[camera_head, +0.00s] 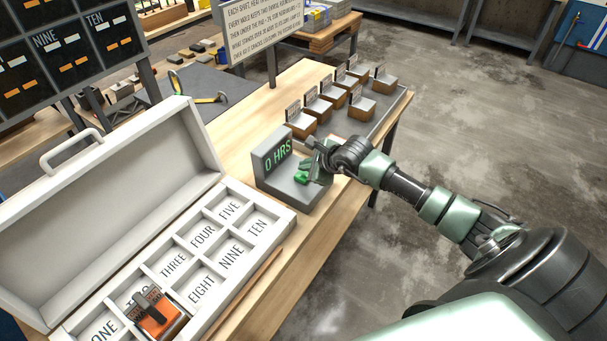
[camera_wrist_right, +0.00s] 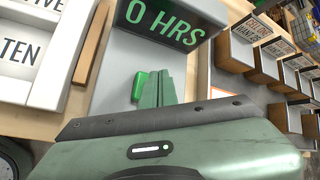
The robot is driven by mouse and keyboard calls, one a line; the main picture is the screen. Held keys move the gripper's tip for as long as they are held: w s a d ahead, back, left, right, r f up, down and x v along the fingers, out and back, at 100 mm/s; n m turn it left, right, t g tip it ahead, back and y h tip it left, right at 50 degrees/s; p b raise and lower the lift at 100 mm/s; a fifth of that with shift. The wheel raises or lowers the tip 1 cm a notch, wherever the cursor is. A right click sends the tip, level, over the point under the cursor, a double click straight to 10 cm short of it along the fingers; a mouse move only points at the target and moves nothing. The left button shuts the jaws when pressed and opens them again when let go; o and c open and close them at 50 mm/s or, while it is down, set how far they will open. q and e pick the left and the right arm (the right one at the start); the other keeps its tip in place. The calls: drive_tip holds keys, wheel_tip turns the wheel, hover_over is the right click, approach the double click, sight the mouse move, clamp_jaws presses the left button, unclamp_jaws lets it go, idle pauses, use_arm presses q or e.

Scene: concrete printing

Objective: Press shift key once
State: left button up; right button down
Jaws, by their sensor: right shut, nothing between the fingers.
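A grey console (camera_head: 272,165) with a tilted screen reading "0 HRS" in green stands on the wooden table. A green key (camera_head: 300,179) sits on its low front deck. In the right wrist view the key (camera_wrist_right: 138,86) shows just left of my fingers, partly hidden by them. My right gripper (camera_head: 308,169) is shut and empty, its fingertips low over the deck right beside the key. The shut fingers also show in the right wrist view (camera_wrist_right: 164,86). I cannot tell whether they touch the key. My left gripper is not in view.
An open white case (camera_head: 273,207) with labelled compartments lies left of the console; an orange block (camera_head: 157,318) sits in it. Several labelled blocks (camera_head: 333,95) stand on a grey tray behind the console. A sign (camera_head: 262,28) rises at the back. Open floor lies right of the table.

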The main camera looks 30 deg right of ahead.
drive_tip(key=shift+f, duration=0.1)
idle(0.8)
drive_tip(key=shift+f+b, duration=0.35)
drive_tip(key=shift+b, duration=0.25)
drive_tip(key=shift+f+b, duration=0.55)
drive_tip(key=shift+b, duration=0.05)
idle(0.5)
drive_tip(key=shift+r, duration=0.15)
drive_tip(key=shift+r+p, duration=0.45)
drive_tip(key=shift+r, duration=0.35)
drive_tip(key=shift+r+p, duration=1.3)
drive_tip(key=shift+r, duration=1.25)
